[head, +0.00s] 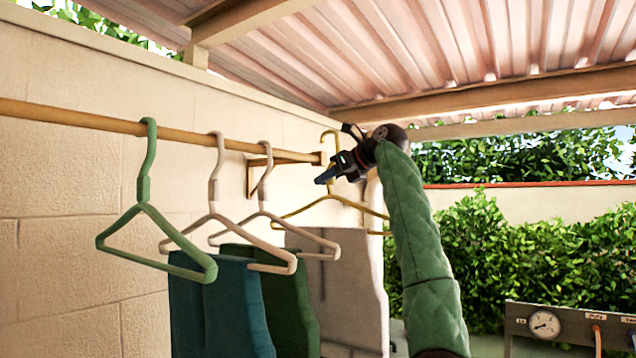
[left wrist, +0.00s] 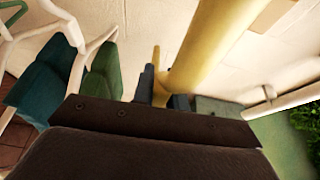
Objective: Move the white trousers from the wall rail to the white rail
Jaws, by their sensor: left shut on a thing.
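The white trousers (head: 357,275) hang from a yellow hanger (head: 335,199) at the far end of the wooden wall rail (head: 85,117). The hanger's hook is at the rail's end; I cannot tell whether it still rests on the rail. My left gripper (head: 326,177) is shut on the yellow hanger just below its hook. In the left wrist view the yellow hanger (left wrist: 157,65) shows between the fingertips. A white bar (left wrist: 285,102), perhaps the white rail, shows at the right of that view. My right gripper is not in view.
A green hanger (head: 150,212) and two pale hangers (head: 214,193) hang nearer along the wall rail, with teal trousers (head: 235,310) and green trousers (head: 290,305). A wall bracket (head: 253,175) holds the rail. A panel with a gauge (head: 544,323) stands at lower right, before a hedge.

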